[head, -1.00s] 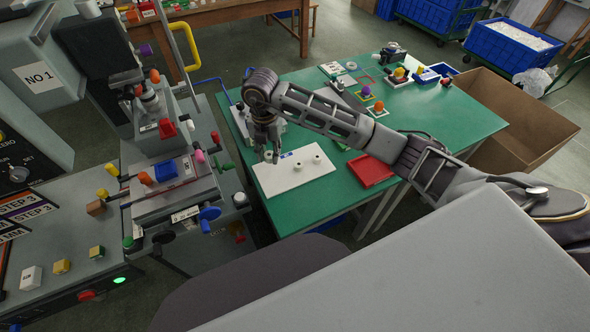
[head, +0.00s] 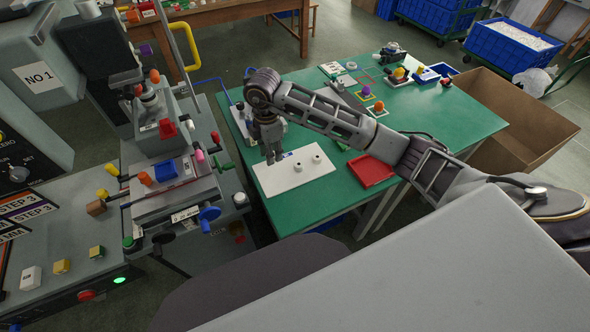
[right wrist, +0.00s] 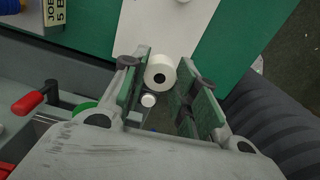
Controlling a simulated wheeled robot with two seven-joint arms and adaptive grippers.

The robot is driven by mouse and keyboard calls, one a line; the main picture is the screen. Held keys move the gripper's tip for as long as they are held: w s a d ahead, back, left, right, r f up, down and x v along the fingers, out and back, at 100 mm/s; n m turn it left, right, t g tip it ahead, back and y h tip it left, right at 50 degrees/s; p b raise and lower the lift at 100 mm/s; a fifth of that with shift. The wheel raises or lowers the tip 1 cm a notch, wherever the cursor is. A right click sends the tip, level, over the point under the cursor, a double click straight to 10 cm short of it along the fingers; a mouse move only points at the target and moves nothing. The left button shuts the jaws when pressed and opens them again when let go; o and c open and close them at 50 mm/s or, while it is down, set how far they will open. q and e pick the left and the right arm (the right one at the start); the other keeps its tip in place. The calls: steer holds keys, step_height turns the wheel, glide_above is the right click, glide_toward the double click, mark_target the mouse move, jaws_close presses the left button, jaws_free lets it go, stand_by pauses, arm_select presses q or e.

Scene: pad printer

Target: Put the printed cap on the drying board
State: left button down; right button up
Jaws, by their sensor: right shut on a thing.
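The white drying board (head: 290,184) lies on the green table at its near left corner, and part of it shows in the right wrist view (right wrist: 205,18). Two small white caps (head: 299,168) (head: 316,159) stand on it. My right gripper (head: 271,160) is over the board's left part, pointing down. In the right wrist view a white round cap (right wrist: 160,70) with a dark centre sits between the fingers, which are shut on it. The fingers hide this cap in the head view. I cannot tell whether it touches the board. My left gripper is not in view.
The pad printer (head: 165,195) with knobs and levers stands left of the table. A red tray (head: 371,171) lies right of the board. Small coloured parts and a blue bin are at the table's back. A cardboard box (head: 520,120) stands beyond its right edge.

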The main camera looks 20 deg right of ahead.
steer(key=shift+m, duration=1.1)
steer(key=shift+f, duration=0.1)
glide_above(274, 178)
steer(key=shift+d+f, duration=0.1)
steer(key=shift+f, duration=2.3)
steer(key=shift+f, duration=2.5)
steer(key=shift+f, duration=0.1)
steer(key=o, duration=0.7)
steer(key=shift+o, duration=0.2)
